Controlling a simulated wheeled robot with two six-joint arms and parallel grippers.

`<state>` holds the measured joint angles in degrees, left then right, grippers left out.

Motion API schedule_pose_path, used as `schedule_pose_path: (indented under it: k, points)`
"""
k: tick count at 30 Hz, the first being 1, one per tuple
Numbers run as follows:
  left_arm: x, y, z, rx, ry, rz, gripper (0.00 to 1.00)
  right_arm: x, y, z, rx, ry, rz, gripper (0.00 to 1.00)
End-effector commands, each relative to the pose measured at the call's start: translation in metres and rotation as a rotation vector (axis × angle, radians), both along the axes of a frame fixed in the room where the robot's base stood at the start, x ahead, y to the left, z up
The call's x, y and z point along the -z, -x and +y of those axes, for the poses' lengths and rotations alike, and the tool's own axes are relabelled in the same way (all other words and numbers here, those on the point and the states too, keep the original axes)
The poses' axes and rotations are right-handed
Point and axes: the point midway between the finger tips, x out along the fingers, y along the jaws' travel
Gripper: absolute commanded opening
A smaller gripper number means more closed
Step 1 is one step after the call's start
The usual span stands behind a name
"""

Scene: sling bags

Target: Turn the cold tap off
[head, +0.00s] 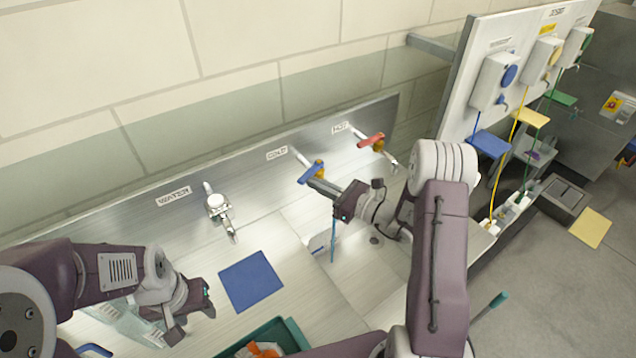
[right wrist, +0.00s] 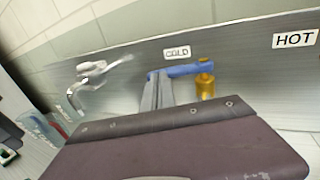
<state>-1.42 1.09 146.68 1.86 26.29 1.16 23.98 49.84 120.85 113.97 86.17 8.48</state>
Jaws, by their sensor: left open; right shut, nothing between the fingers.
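The cold tap (head: 312,172) has a blue lever and a brass body, on the steel wall panel under the COLD label. In the right wrist view its blue lever (right wrist: 190,70) extends left from the brass body (right wrist: 205,86), roughly along the panel. My right gripper (head: 325,186) is shut and empty, with its fingertips at the lever. In the right wrist view the fingertips (right wrist: 157,76) overlap the lever's left end; I cannot tell whether they touch. The spout is largely hidden by the gripper. My left gripper (head: 197,308) is open and empty, low at the left.
The red-levered hot tap (head: 371,141) is right of the cold tap. The white-topped water tap (head: 218,203) is to the left. A blue mat (head: 250,281) lies on the counter, with a green tray (head: 283,335) in front. Dispensers (head: 494,82) hang at the right.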

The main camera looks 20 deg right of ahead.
Motion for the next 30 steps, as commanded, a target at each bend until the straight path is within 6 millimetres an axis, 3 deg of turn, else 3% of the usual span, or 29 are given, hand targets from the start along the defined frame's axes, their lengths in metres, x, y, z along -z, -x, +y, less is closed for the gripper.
schedule_pose_path:
  k: [6,12,15,30]
  points:
    - [0.002,0.000,0.000,0.000,0.000,0.000,0.47,0.001,0.000,0.001,-0.001,0.000,0.000,0.00]
    - [0.025,0.000,0.000,0.000,0.000,0.000,0.47,0.005,-0.012,0.026,-0.005,0.001,-0.002,0.00]
    - [0.026,0.000,0.000,0.000,0.000,0.000,0.47,0.002,-0.016,0.030,-0.002,-0.001,-0.002,0.00]
    - [0.027,0.000,0.000,0.000,0.000,0.000,0.47,0.001,-0.017,0.024,-0.004,0.000,-0.001,0.00]
